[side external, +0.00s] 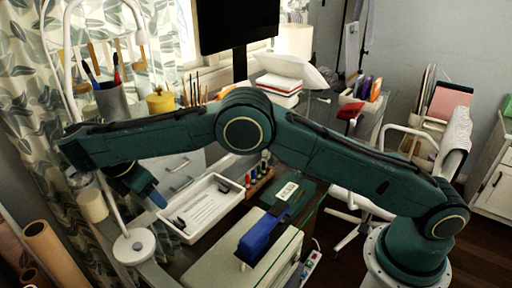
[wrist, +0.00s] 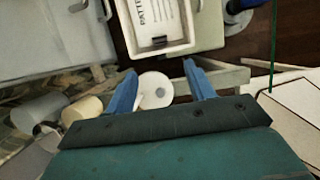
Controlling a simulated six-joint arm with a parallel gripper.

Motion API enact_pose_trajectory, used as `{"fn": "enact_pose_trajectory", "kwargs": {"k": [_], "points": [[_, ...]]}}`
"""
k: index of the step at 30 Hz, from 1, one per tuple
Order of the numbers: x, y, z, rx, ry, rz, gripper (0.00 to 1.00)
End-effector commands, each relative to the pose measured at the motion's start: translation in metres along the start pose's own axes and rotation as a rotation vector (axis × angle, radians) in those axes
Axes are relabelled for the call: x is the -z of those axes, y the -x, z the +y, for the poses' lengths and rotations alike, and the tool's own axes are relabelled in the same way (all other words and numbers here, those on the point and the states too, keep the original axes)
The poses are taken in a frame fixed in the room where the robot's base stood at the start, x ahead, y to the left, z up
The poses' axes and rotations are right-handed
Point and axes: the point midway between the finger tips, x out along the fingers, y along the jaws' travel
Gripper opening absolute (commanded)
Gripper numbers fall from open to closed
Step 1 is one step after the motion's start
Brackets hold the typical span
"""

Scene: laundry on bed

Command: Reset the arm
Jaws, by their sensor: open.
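My gripper (side external: 153,196) hangs from the end of my dark green arm at the left of the side external view. It points down beside the left end of a white tray and near a white lamp stand. In the wrist view my gripper (wrist: 161,78) shows two blue fingers spread apart. Nothing is held between them. A round white lamp base (wrist: 155,90) shows in the gap, below the fingers. I cannot tell its exact distance from the fingertips.
The white tray (side external: 224,180) holds thin tools. A blue object (side external: 263,236) lies on a pale box at the front. The white lamp stand (side external: 112,205) rises close to my gripper. A pen cup (side external: 113,101) and a monitor (side external: 238,22) stand behind my arm.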

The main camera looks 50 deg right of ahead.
Motion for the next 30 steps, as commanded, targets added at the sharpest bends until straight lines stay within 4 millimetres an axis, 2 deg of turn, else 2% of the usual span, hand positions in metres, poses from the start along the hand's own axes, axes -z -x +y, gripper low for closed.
{"fn": "enact_pose_trajectory", "kwargs": {"k": [5,11,20,30], "points": [[-0.008,0.006,0.001,-0.006,-0.02,0.003,0.54],[-0.036,0.027,0.002,-0.026,-0.097,0.015,0.54],[-0.106,0.07,-0.009,-0.073,-0.295,0.054,0.54],[-0.181,0.107,-0.043,-0.124,-0.533,0.119,0.54]]}}
